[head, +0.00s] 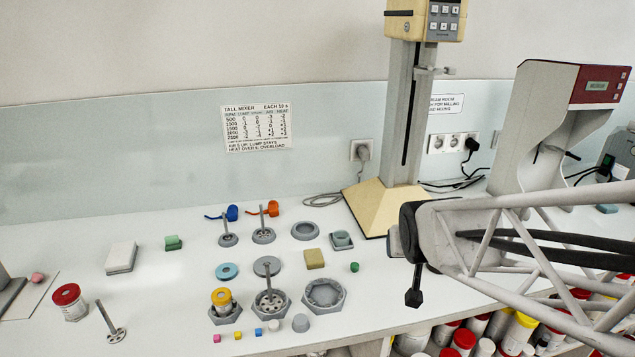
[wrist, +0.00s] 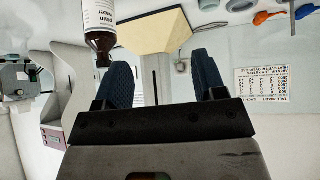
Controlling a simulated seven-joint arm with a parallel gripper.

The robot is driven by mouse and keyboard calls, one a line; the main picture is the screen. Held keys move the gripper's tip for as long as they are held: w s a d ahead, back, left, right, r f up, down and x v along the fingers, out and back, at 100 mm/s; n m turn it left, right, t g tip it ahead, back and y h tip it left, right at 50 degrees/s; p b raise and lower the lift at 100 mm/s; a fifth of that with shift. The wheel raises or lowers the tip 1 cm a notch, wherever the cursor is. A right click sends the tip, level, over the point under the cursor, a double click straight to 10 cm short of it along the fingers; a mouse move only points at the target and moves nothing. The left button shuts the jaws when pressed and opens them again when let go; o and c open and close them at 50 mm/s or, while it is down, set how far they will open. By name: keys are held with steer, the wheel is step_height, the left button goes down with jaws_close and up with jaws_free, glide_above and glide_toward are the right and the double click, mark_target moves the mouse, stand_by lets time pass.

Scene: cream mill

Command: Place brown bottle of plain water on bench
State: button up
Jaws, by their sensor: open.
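The brown bottle (wrist: 99,43) shows in the wrist view at the top left, with a white printed label; the picture is upside down there and its base is cut off by the frame's top edge. I cannot make it out in the head view, where my arm covers part of the bench. My gripper (wrist: 160,62) is open, its two dark blue fingers apart with nothing held between them. The bottle appears just beyond the left finger, outside the gap; I cannot tell whether they touch. The white bench (head: 180,300) runs across the head view.
The tall mixer (head: 390,203) stands behind my arm, with a red-and-grey machine (head: 540,130) to its right. Grey discs, a hex tray (head: 325,295), a red-lidded jar (head: 69,300) and small blocks cover the bench's middle and left. Several jars sit below the front edge.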

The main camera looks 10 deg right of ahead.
steer(key=w+d+f+m+t+h, duration=0.1)
steer(key=w+d+t, duration=0.2)
steer(key=d, duration=0.5)
steer(key=w+d+f+m+t+h, duration=0.1)
steer(key=w+d+t+h, duration=0.1)
steer(key=d, duration=0.6)
steer(key=shift+w+d+f+t+h, duration=0.2)
steer(key=shift+w+f+t+h, duration=0.1)
steer(key=shift+w+t, duration=0.65)
steer(key=shift+w, duration=0.15)
steer(key=shift+x, duration=1.3)
steer(key=shift+w+f, duration=0.1)
steer(key=shift+f, duration=0.05)
steer(key=shift+f+x, duration=0.2)
steer(key=shift+x, duration=2.3)
jaws_close()
